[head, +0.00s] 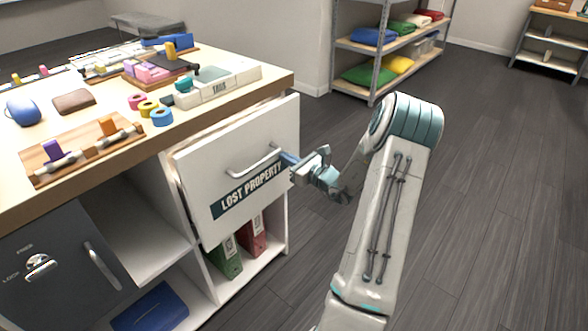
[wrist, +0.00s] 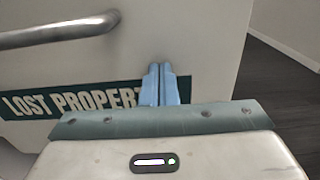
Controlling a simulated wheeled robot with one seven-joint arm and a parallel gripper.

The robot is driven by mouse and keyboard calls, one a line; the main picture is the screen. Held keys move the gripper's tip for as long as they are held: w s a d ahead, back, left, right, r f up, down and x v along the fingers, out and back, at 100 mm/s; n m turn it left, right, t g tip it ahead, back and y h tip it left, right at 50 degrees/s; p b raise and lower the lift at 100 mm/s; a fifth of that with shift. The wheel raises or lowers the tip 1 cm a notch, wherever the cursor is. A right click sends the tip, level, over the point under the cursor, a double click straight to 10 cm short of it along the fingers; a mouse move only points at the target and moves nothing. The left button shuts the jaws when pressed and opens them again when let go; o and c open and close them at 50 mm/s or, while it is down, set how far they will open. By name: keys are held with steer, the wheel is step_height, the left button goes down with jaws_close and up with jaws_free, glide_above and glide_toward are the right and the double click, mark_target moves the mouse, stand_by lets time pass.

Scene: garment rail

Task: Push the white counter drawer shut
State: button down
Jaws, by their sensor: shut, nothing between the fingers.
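The white counter drawer (head: 240,150) carries a dark "LOST PROPERTY" label and a silver bar handle (head: 252,162). Its front stands out from the counter body, so it is partly open. My gripper (head: 288,160) is at the right part of the drawer front, just right of the handle. In the wrist view the blue fingers of my gripper (wrist: 161,84) are together with nothing between them. They point at the white drawer front (wrist: 190,40), at the right end of the label. The handle (wrist: 60,30) is at upper left there. I cannot tell whether the fingertips touch the front.
The wooden counter top (head: 215,120) holds tape rolls, a tray labelled "TAGS" and other small items. A grey locker door (head: 60,265) is at lower left. Binders (head: 228,260) stand below the drawer. A shelf rack (head: 385,50) is behind. Floor at right is clear.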

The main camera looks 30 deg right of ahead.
steer(key=x, duration=0.5)
steer(key=shift+r, duration=0.15)
steer(key=shift+a+r, duration=0.1)
steer(key=shift+a, duration=0.05)
steer(key=shift+s, duration=0.1)
